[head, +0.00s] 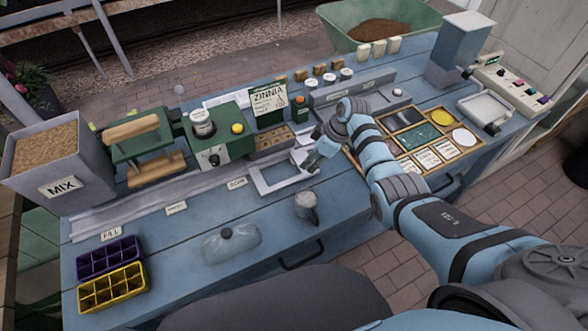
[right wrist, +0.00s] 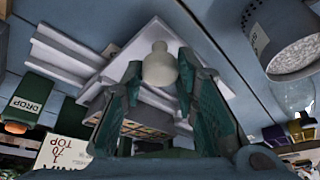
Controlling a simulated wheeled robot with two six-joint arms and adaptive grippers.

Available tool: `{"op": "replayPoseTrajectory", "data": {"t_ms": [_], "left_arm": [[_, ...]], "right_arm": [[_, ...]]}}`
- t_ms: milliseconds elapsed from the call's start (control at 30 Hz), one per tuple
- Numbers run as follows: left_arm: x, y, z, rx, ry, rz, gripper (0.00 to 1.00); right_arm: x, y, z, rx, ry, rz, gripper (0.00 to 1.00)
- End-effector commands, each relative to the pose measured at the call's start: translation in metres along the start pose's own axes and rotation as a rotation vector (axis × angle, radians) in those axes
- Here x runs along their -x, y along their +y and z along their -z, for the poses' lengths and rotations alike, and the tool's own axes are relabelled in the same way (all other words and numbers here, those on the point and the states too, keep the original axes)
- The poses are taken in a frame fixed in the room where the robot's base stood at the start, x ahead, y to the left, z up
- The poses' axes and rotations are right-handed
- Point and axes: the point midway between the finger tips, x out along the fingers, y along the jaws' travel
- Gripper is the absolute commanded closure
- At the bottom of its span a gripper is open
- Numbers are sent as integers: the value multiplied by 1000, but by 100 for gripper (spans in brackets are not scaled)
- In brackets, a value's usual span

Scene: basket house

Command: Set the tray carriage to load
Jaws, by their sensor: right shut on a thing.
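The tray carriage (head: 262,183), a flat pale open frame, sits on the long pale rail (head: 140,208) near its right end, just right of a small label plate (head: 237,184) that I cannot read clearly. My right gripper (head: 311,164) is at the carriage's right side. In the right wrist view its fingers are shut on the carriage's pale round knob (right wrist: 159,66). A FILL label (head: 111,233) stands at the rail's left end, and another small label (head: 176,207) lies between. My left gripper is not in view.
A green machine (head: 222,141) and seed packet stand behind the rail. The MIX hopper (head: 60,166) is at far left. Purple (head: 108,256) and yellow (head: 113,288) cell trays, a clear dome (head: 231,243) and a metal cup (head: 306,207) stand in front. A compartment tray (head: 415,138) lies right.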

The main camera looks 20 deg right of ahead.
Motion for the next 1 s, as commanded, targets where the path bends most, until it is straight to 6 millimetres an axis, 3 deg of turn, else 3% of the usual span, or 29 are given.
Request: {"op": "replayPoseTrajectory", "data": {"t_ms": [200,400,900,933,1000], "left_arm": [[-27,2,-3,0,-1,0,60],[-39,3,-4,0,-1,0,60],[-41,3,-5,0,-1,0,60],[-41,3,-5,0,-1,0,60],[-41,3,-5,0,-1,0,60]], "right_arm": [[8,33,-31,-2,2,-6,100],[16,50,-46,-2,2,-6,100],[22,56,-52,-2,0,-8,100],[22,56,-52,-2,0,-9,71],[22,57,-52,-3,0,-9,60]]}}
